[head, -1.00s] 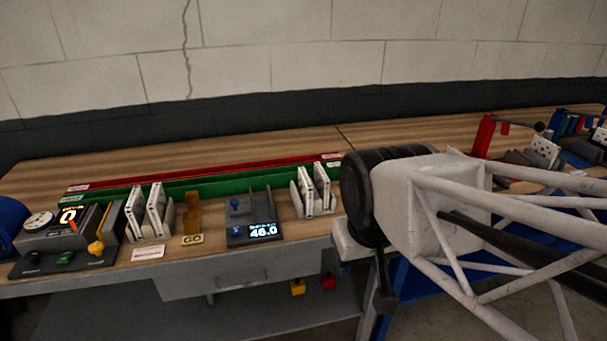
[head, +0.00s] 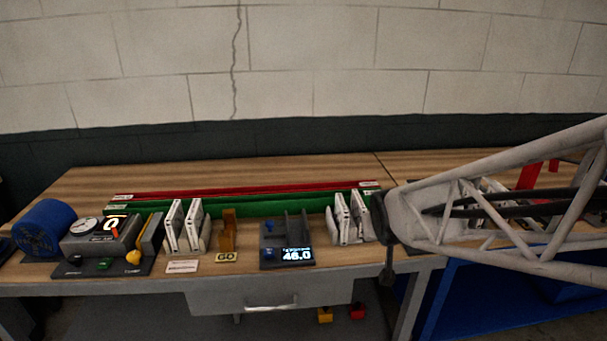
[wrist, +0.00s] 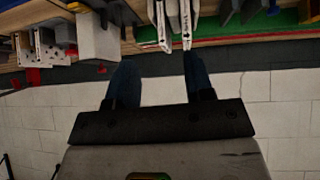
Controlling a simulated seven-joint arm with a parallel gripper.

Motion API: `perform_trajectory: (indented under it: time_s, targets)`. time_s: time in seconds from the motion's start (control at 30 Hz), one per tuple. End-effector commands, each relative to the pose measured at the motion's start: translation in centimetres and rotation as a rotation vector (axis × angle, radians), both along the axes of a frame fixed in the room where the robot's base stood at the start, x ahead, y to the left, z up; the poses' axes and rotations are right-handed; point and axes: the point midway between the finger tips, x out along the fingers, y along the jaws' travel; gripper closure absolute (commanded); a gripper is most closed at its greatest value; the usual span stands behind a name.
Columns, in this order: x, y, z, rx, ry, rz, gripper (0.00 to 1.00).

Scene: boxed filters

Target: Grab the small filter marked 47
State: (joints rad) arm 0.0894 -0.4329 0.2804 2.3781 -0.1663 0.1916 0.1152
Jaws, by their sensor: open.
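White boxed filters stand upright in two holders in the head view, a left group (head: 173,228) and a right group (head: 343,215). No number on them can be read, so I cannot tell which is marked 47. In the wrist view two white filters (wrist: 186,22) stand close together beyond my gripper (wrist: 158,62). Its two dark blue fingers are wide apart with nothing between them. The filters appear ahead of the gap, nearer the right finger, apart from the fingers. In the head view my arm is at the right holder's right side and hides my fingers.
A scale with a dial (head: 86,226) and a blue roll (head: 42,228) sit at left. A small display unit (head: 290,254) stands between the holders, with a "GO" block (head: 228,232) beside it. Green (head: 270,207) and red (head: 240,192) rails run behind.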

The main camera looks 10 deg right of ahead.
Motion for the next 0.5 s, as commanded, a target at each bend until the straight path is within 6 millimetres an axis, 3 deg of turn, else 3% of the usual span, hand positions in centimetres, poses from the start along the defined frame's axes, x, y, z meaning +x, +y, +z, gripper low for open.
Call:
perform_trajectory:
  time_s: [0.3,0.5]
  targets:
    - [8.5,-2.0,-3.2,0.005,-0.251,0.035,0.52]
    - [11.9,-2.6,-4.9,0.024,-0.381,0.066,0.52]
